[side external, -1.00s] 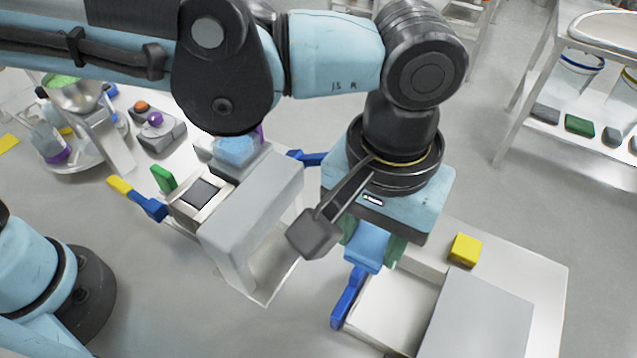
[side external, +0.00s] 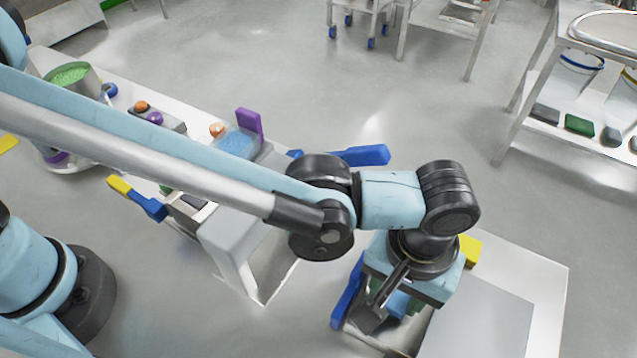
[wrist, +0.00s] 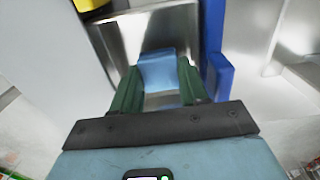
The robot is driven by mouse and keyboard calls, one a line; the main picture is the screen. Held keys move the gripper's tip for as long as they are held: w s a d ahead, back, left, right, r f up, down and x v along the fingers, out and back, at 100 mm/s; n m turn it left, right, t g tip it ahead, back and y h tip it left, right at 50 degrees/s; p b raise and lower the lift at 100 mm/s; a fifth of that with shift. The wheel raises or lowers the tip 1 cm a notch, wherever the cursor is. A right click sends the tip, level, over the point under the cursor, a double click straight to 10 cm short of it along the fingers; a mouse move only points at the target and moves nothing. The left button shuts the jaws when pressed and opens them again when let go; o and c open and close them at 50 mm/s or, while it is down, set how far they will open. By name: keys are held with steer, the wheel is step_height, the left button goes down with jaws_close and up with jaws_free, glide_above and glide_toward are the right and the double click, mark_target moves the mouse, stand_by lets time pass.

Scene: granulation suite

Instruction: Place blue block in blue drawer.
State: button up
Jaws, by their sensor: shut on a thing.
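My gripper (side external: 402,304) points down at the front right in the side view, its green fingers shut on a light blue block (side external: 398,302). In the wrist view the blue block (wrist: 159,68) sits between the two green fingers. The blue drawer shows its blue front (side external: 347,292) and is pulled open from the white unit at the lower right. The blue front (wrist: 219,72) stands just right of my fingers in the wrist view. The block is over or inside the open drawer; its exact height is unclear. My wrist and gripper hide much of the drawer's interior.
A yellow block (side external: 469,247) sits on the white unit behind my gripper. A grey cover (side external: 480,320) lies to the right of the drawer. A grey raised cabinet (side external: 235,235) stands to the left, with a bench of coloured items behind it.

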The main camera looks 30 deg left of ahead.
mark_target(395, 294)
steer(key=shift+f, duration=0.4)
steer(key=o, duration=0.8)
steer(key=shift+f, duration=0.15)
steer(key=shift+c, duration=0.2)
step_height(395, 294, up, 12)
steer(key=shift+r, duration=0.2)
